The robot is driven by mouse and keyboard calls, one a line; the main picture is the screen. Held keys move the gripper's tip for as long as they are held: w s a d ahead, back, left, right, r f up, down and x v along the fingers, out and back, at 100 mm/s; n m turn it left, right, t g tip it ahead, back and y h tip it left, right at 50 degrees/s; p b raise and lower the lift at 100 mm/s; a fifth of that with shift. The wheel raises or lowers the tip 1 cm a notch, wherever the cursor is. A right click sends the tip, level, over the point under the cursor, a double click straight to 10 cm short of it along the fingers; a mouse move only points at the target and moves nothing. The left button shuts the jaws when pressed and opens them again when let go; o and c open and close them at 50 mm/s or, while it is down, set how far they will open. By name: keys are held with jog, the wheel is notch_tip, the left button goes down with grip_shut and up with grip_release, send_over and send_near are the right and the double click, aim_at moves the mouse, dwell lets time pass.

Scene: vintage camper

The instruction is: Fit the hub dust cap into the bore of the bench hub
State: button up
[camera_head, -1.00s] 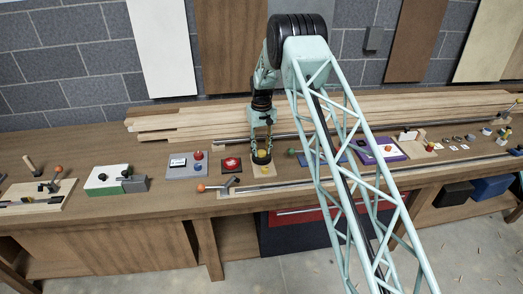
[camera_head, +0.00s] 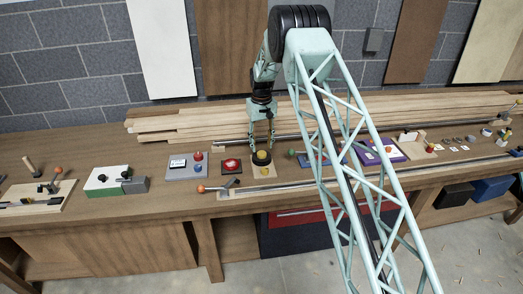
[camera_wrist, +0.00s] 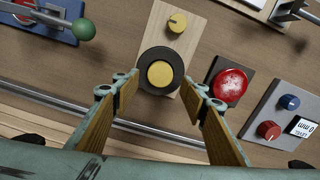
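The bench hub (camera_wrist: 141,78) is a dark ring on a pale wooden board; it also shows in the head view (camera_head: 261,161). A yellow round cap (camera_wrist: 161,75) lies inside the ring, at its middle. I cannot tell how deep it sits. A second, smaller yellow round piece (camera_wrist: 177,22) with a dark mark is on the same board, toward the front. My gripper (camera_wrist: 160,92) is open and empty. Its two wood-coloured fingers are apart, one on each side of the hub in the wrist view. In the head view my gripper (camera_head: 261,146) is above the hub.
A red round button (camera_wrist: 229,85) on a dark plate and a grey box (camera_wrist: 270,108) with red and blue knobs stand beside the board. A green-ball lever (camera_wrist: 84,29) on a blue base is on the other side. A metal rod and stacked planks (camera_head: 350,112) lie behind.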

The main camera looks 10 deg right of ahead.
aim_at(262, 153)
notch_tip(262, 153, up, 9)
jog(key=shift+f+b, duration=0.15)
jog(key=shift+b, duration=0.3)
dwell(0.8)
